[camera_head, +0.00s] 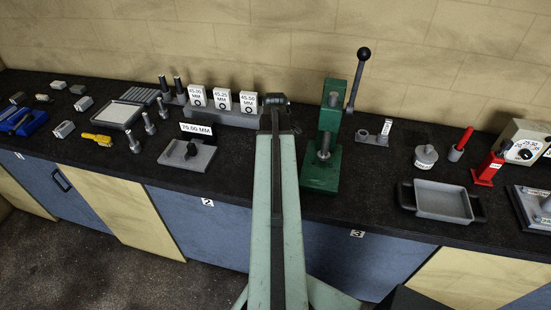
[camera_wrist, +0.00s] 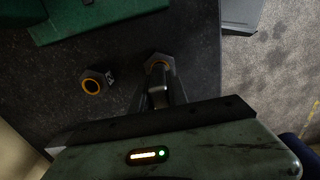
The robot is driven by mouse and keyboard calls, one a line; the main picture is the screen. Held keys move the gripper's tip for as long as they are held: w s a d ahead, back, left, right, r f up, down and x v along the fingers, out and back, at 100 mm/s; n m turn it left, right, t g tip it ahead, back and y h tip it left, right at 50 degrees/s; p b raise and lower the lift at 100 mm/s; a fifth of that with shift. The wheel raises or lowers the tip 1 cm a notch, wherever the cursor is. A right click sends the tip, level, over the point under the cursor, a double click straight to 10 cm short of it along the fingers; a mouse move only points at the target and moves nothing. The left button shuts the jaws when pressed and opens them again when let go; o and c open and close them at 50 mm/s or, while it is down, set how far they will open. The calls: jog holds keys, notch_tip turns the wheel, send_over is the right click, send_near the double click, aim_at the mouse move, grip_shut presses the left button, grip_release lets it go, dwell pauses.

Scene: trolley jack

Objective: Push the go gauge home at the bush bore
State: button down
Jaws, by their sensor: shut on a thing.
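A second hexagonal piece with an orange ring (camera_wrist: 93,83) stands apart, to the left, on the dark bench top. In the head view my arm reaches over the bench and its end (camera_head: 275,101) is beside the labelled blocks; the fingers and the held piece are hidden there. I cannot pick out the bush bore or tell whether the held piece touches it.
A green press (camera_head: 325,140) with a lever stands close right of my arm; green also shows in the wrist view (camera_wrist: 85,18). White size blocks (camera_head: 221,98) stand on a grey stand (camera_head: 235,117) to the left. A grey tray (camera_head: 443,202) is at the right.

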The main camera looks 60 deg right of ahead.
jog(key=shift+f+b, duration=0.85)
jog(key=shift+f, duration=0.1)
jog(key=c, duration=1.2)
grip_release()
jog(key=shift+r, duration=0.2)
notch_tip(320, 180, up, 8)
jog(key=p, duration=0.8)
jog(key=shift+a+f, duration=0.1)
jog(key=shift+f, duration=0.15)
